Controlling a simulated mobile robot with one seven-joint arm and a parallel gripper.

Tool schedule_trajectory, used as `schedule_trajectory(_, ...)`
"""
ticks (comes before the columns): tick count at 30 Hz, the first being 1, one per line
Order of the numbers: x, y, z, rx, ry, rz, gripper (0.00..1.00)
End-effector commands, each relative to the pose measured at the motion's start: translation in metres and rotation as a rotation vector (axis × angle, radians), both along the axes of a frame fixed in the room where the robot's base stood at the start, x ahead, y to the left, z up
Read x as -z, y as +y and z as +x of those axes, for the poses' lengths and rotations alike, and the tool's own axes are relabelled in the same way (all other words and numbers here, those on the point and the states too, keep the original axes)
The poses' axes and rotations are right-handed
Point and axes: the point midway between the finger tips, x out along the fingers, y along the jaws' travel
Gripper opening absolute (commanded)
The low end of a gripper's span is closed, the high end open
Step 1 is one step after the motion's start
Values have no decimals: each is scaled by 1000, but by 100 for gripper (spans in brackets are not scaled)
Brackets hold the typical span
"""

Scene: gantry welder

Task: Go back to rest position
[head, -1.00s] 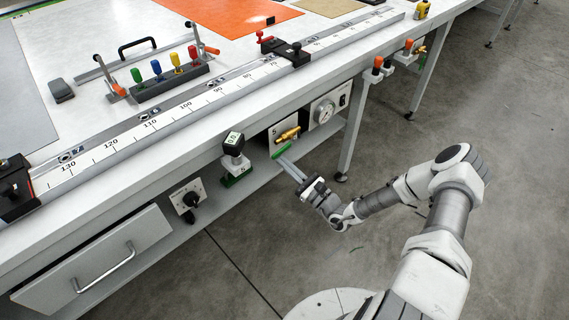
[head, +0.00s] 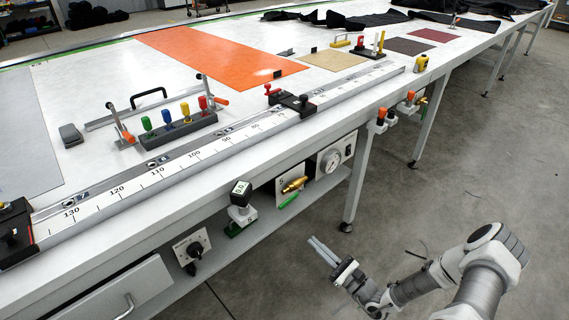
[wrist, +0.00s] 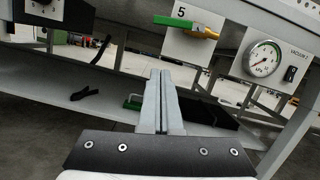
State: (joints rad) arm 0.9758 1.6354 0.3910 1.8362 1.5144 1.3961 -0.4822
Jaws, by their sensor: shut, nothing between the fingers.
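My gripper (head: 322,251) is shut and empty. In the head view it hangs in free air over the floor, in front of the table's side and apart from it. In the wrist view my gripper (wrist: 160,75) shows its two fingers together, pointing towards the table's underside. Ahead of it is the panel marked 5 (wrist: 172,42) with a brass valve and a green handle (wrist: 188,27). In the head view the green handle (head: 289,201) lies below the brass valve (head: 294,185), clear of my fingers.
A pressure gauge (head: 330,162) sits right of the valve, also in the wrist view (wrist: 263,58). A black-topped device (head: 241,193) and a knob panel (head: 192,248) are to the left. A table leg (head: 357,185) stands nearby. Open floor (head: 440,190) lies to the right.

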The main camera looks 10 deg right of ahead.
Motion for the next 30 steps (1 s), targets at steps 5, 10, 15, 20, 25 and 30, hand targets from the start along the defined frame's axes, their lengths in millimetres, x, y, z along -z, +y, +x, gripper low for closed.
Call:
schedule_trajectory(5,-6,2,0,-29,-9,-20,0)
schedule_trajectory(10,-35,15,-3,-175,-48,-121,0)
schedule_trajectory(15,-71,34,-15,-378,-97,-273,0)
schedule_trajectory(20,-100,49,-31,-556,-136,-423,0)
schedule_trajectory(25,-129,60,-50,-730,-176,-594,0)
schedule_trajectory(30,-156,67,-71,-882,-214,-773,0)
